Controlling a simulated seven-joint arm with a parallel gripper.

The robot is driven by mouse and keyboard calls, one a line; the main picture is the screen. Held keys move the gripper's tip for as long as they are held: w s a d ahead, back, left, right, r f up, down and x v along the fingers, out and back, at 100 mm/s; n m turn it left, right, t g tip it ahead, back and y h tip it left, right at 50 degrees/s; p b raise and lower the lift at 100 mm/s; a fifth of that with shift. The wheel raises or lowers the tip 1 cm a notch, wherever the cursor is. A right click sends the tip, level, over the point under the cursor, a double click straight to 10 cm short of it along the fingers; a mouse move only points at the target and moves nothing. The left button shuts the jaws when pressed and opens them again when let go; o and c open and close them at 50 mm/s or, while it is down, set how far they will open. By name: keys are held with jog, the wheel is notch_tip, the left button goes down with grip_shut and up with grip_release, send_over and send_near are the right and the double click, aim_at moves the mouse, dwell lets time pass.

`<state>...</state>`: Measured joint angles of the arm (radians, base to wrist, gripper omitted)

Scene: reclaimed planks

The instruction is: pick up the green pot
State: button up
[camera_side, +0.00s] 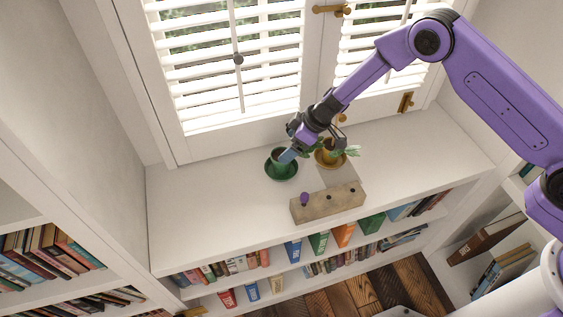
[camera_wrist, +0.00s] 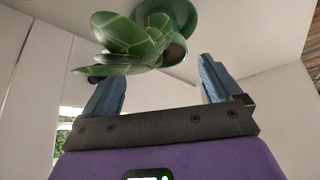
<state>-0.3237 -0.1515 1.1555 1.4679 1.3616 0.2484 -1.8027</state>
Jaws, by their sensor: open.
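The green pot (camera_side: 275,156) stands on a green saucer (camera_side: 281,175) on the white shelf top. Whether a finger touches the pot I cannot tell.
A yellow pot (camera_side: 327,155) with a leafy plant stands on a yellow saucer close to the right. A wooden block (camera_side: 328,203) with a purple knob (camera_side: 304,198) is in front. Shuttered windows (camera_side: 225,60) rise behind. The shelf top at left is clear.

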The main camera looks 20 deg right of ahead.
jog(key=shift+s+x, duration=0.2)
jog(key=shift+x, duration=0.9)
jog(key=shift+s+x, duration=0.2)
jog(key=shift+x, duration=1.95)
jog(key=c, duration=1.4)
jog(key=shift+c, duration=0.2)
jog(key=shift+r, duration=0.15)
